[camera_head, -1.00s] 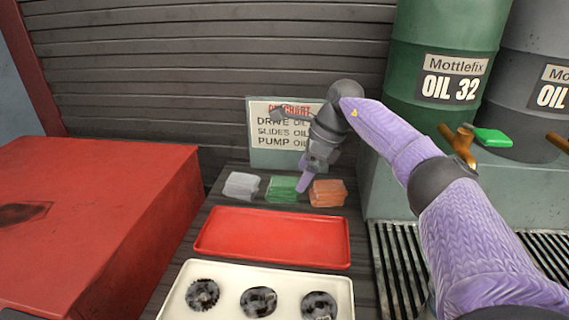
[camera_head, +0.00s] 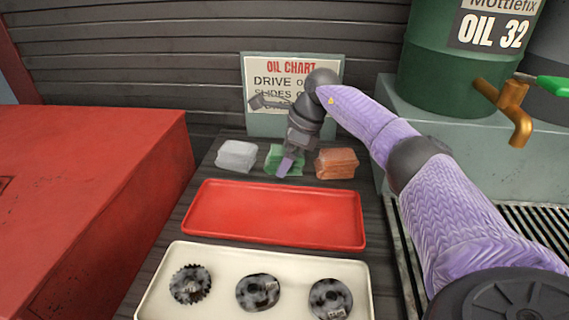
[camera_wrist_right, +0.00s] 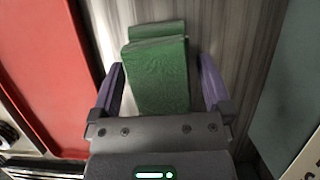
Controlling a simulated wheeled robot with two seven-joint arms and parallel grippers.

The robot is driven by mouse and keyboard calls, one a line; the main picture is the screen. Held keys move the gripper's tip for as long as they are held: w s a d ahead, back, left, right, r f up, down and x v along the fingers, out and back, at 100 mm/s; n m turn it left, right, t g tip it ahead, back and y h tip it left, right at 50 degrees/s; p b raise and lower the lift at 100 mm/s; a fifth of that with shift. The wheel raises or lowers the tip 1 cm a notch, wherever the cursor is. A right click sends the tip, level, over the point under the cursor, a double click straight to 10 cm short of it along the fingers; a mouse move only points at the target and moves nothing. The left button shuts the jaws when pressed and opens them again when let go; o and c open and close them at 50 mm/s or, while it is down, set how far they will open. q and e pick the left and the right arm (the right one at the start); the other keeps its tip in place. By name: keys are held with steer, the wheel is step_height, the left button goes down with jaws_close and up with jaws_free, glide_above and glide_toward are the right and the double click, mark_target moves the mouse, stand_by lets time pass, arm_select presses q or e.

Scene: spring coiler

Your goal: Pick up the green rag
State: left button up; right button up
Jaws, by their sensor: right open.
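The green rag (camera_head: 272,160) is a folded stack on the dark bench, between a white rag stack and an orange one. In the head view my right gripper (camera_head: 286,166) hangs over it, fingers down, and hides part of it. In the right wrist view the green rag (camera_wrist_right: 158,75) lies between the two purple fingers of my right gripper (camera_wrist_right: 160,88), with a gap showing on each side. The right gripper is open. My left gripper is in neither view.
The white rag (camera_head: 237,156) and orange rag (camera_head: 337,163) flank the green one closely. A red tray (camera_head: 275,215) lies in front, then a cream tray (camera_head: 215,262) with gears. An oil chart sign (camera_head: 290,68) stands behind. Oil drums (camera_head: 425,60) stand at the right.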

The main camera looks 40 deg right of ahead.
mark_target(286, 150)
steer(key=c, duration=1.1)
steer(key=shift+r, duration=0.3)
steer(key=shift+c, duration=0.2)
step_height(286, 150, up, 10)
steer(key=p, duration=0.4)
steer(key=shift+f+p, duration=0.15)
steer(key=shift+p, duration=0.25)
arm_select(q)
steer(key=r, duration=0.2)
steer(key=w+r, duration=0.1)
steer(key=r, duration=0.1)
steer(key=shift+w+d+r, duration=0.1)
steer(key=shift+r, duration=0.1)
arm_select(e)
steer(key=shift+f, duration=0.1)
